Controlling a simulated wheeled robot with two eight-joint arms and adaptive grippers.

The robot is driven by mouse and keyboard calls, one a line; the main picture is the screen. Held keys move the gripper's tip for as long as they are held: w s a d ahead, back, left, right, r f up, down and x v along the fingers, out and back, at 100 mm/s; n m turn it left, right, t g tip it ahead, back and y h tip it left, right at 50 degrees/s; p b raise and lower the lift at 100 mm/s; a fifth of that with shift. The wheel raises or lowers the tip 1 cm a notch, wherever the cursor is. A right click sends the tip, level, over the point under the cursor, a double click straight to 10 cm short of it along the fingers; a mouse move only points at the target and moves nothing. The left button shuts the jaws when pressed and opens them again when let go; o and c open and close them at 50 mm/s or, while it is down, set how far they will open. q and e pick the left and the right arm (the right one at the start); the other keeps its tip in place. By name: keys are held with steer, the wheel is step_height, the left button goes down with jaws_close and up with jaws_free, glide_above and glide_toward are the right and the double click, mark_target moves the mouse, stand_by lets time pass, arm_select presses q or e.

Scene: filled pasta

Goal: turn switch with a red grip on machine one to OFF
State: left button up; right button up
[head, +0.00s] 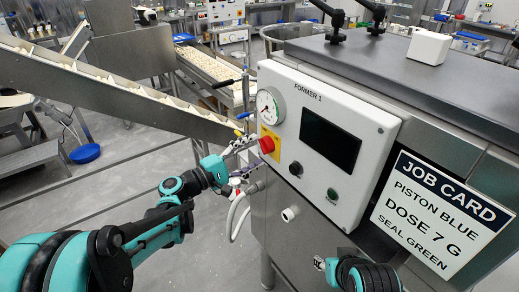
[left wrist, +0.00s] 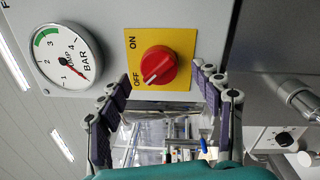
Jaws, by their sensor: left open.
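The switch has a round red grip (head: 267,144) on a yellow plate, on the left part of the panel marked FORMER 1. In the left wrist view the red grip (left wrist: 158,65) faces me on its yellow plate (left wrist: 178,40), with ON and OFF printed at its left. The white mark on the grip points to the lower left, toward the OFF side. My left gripper (head: 242,163) is just in front of the panel. In the left wrist view my left gripper (left wrist: 162,92) is open, its fingers either side below the grip, with nothing between them.
A pressure gauge (left wrist: 68,57) sits beside the yellow plate. The panel also has a dark screen (head: 330,140), a black button (head: 295,168) and a green button (head: 332,194). A job card (head: 440,218) is at the right. A conveyor (head: 110,85) runs behind my left arm.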

arm_select(q)
steer(key=v, duration=0.9)
steer(key=shift+s, duration=0.15)
steer(key=shift+a, duration=0.1)
